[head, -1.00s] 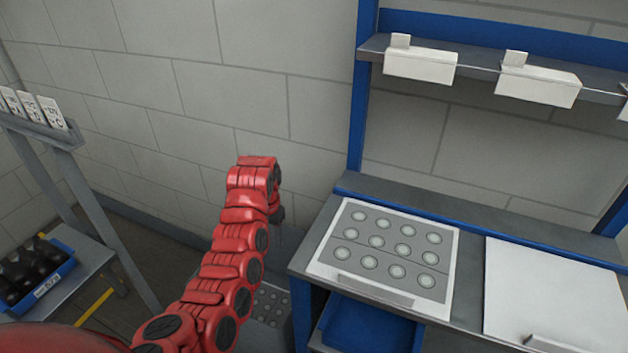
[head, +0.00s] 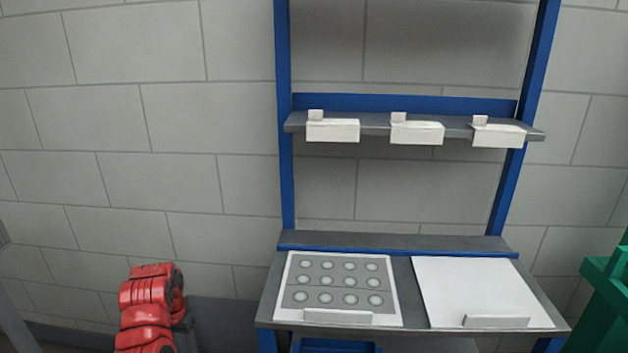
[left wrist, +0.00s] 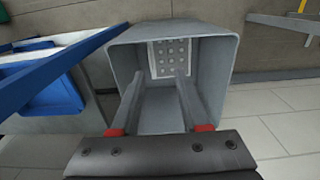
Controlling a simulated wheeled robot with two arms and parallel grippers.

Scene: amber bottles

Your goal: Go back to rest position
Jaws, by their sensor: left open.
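My red left arm (head: 148,312) stands at the lower left of the head view, with its gripper not clearly visible there. In the left wrist view my left gripper (left wrist: 157,82) is open, with its two grey fingers apart and nothing between them. The fingers point over the mouth of a grey bin (left wrist: 222,62). A panel with pale round dots (left wrist: 172,50) shows inside the bin. My right gripper is in neither view.
A workbench (head: 400,338) holds a dotted board (head: 340,312) and a white panel (head: 475,285). A shelf (head: 370,124) above bears white label blocks. A green object (head: 605,285) stands at the right edge. A blue tray (left wrist: 50,92) lies left of the bin.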

